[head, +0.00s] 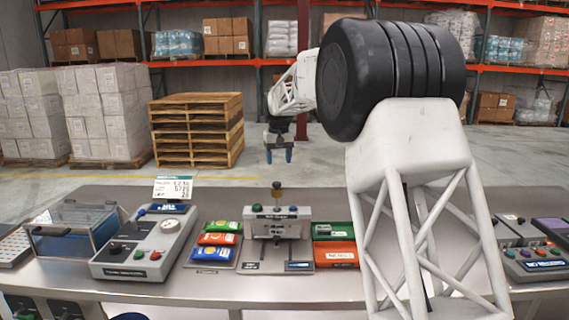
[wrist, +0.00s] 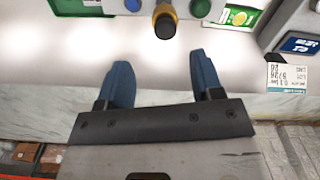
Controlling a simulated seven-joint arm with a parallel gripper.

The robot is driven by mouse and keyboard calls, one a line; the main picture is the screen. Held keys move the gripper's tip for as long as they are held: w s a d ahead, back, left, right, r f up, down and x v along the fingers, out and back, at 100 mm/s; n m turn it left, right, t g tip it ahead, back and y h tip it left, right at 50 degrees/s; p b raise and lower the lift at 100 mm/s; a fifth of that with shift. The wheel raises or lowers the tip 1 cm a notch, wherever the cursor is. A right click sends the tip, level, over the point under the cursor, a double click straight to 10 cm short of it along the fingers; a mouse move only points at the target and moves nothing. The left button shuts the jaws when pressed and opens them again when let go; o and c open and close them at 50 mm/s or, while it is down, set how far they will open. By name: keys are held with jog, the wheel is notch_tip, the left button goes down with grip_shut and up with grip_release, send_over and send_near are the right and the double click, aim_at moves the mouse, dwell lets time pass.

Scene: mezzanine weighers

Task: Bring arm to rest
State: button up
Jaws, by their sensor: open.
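My gripper (head: 278,155) hangs empty with its two blue fingers pointing down, above and beyond the grey press device (head: 278,250) in the head view. In the wrist view my gripper (wrist: 161,78) is open, with nothing between its fingers, near the table's edge. The device's dark knob with a yellow collar (wrist: 165,20) stands apart from the fingertips, and the knob also shows in the head view (head: 277,191). My arm reaches out from the right of the picture.
Wooden pallets (head: 197,130) stand on the floor behind.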

jog(key=s+d+r+m, duration=0.15)
jog(key=s+d, duration=0.35)
jog(key=s, duration=0.6)
jog(key=s+d+r+t, duration=0.15)
jog(key=s+d, duration=0.35)
jog(key=s, duration=0.5)
jog(key=s+d+r, duration=0.3)
jog(key=s+d, duration=0.2)
jog(key=s, duration=0.6)
jog(key=s+d+f, duration=0.2)
jog(key=s+f, duration=0.2)
jog(key=s, duration=0.6)
jog(key=s+d+f+m, duration=0.1)
jog(key=s+f, duration=0.3)
jog(key=s, duration=0.7)
jog(key=s+d+f+t, duration=0.1)
jog(key=s+d+f, duration=0.2)
jog(key=s, duration=0.7)
notch_tip(320, 180, down, 2)
jog(key=shift+s+d+m, duration=0.25)
jog(key=shift+s+m, duration=0.1)
jog(key=shift+s, duration=0.05)
jog(key=shift+c, duration=0.3)
